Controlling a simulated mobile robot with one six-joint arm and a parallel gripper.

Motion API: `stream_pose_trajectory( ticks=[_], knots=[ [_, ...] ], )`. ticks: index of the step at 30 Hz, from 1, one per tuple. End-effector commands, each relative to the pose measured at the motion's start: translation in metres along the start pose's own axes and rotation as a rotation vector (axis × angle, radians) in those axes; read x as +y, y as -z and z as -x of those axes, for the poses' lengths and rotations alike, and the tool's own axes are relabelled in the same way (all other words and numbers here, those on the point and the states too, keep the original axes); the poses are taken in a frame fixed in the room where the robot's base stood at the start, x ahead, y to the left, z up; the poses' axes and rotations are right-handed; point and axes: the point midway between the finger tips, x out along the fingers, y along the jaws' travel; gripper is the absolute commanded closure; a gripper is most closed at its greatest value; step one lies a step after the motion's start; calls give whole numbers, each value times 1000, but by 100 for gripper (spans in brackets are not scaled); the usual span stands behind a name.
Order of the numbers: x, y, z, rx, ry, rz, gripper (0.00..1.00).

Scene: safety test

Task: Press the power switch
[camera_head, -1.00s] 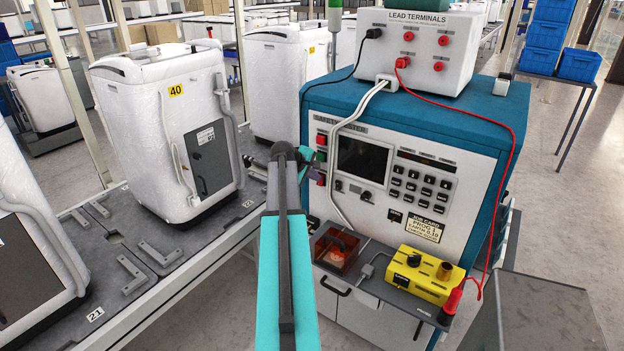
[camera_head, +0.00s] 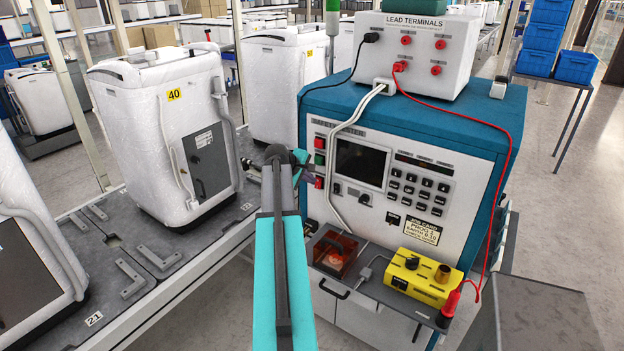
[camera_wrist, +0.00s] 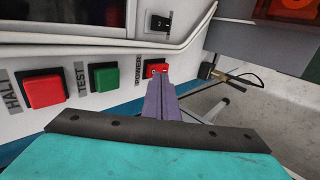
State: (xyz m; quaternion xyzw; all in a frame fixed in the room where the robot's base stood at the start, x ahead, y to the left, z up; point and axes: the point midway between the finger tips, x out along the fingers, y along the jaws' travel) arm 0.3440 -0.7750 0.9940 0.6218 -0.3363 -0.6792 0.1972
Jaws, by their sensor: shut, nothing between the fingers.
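The power switch (camera_wrist: 155,68) is a small red switch beside the POWER label in the wrist view. In the head view, a red control (camera_head: 319,183) low in the column on the tester's front appears to be it. My gripper (camera_wrist: 160,84) is shut and empty. Its purple-grey fingers point at the power switch and overlap its lower edge in the wrist view; I cannot tell whether they touch it. In the head view my gripper (camera_head: 309,168) is small beside the control column, partly hidden behind my arm.
A red HALT button (camera_wrist: 43,91) and a green TEST button (camera_wrist: 104,77) sit left of the power switch. The blue tester (camera_head: 480,130) has a red lead hanging at its right. A yellow box (camera_head: 425,275) stands on the shelf below. A wrapped appliance (camera_head: 165,130) stands left.

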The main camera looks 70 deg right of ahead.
Motion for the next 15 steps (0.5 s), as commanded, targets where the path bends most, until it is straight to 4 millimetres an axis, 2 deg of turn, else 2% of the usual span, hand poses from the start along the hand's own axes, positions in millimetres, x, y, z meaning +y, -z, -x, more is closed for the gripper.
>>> stream_pose_trajectory(
  ticks=[6,15],
  knots=[
    [-16,-2,22,1,0,2,100],
    [-6,-1,53,1,-1,0,100]
  ],
)
